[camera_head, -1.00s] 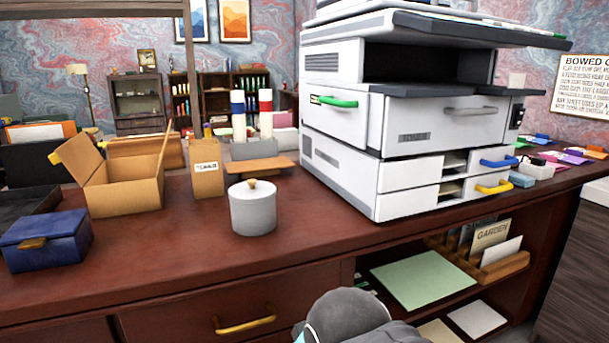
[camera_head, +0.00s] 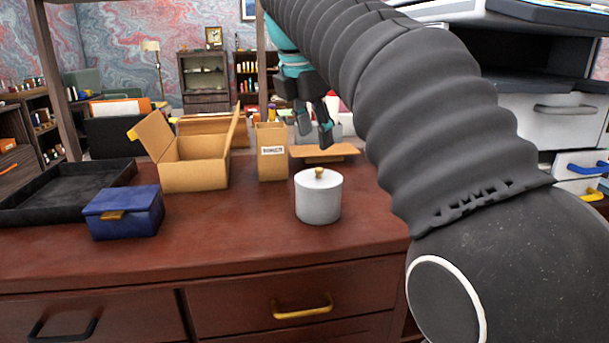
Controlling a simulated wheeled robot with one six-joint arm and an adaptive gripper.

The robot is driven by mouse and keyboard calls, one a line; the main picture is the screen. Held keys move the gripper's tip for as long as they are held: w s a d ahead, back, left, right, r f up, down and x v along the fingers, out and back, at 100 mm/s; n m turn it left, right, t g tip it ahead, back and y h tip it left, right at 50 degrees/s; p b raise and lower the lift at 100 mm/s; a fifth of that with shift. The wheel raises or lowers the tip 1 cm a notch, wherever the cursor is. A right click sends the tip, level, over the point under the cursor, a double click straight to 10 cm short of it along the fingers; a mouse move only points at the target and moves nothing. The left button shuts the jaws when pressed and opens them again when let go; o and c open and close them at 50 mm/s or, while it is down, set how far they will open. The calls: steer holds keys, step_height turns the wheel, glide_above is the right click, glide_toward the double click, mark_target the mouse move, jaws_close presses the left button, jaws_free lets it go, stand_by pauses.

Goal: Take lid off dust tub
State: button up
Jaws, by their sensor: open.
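The dust tub (camera_head: 318,204) is a white round tub standing upright on the desk, right of the middle of the view. Its white lid (camera_head: 318,181) sits on it, with a small gold knob (camera_head: 319,173) on top. My gripper (camera_head: 314,137) hangs above the tub in the picture, fingers pointing down, open and empty. It is apart from the knob; how far behind or in front of the tub it is, I cannot tell for sure. My arm covers much of the right side of the view.
A labelled brown carton (camera_head: 271,163) and an open cardboard box (camera_head: 200,170) stand left of the tub. A blue box (camera_head: 124,213) and a black tray (camera_head: 40,200) lie further left. The printer (camera_head: 540,125) is at right. The desk (camera_head: 230,235) in front is clear.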

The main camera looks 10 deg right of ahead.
steer(key=w+a+r+n, duration=0.2)
steer(key=w+r+n, duration=0.1)
steer(key=n, duration=0.1)
glide_above(319, 168)
steer(key=s+a, duration=0.2)
steer(key=shift+h, duration=0.3)
step_height(319, 168, down, 8)
steer(key=shift+f, duration=0.15)
steer(key=shift+x, duration=2.55)
steer(key=shift+d, duration=0.1)
jaws_close()
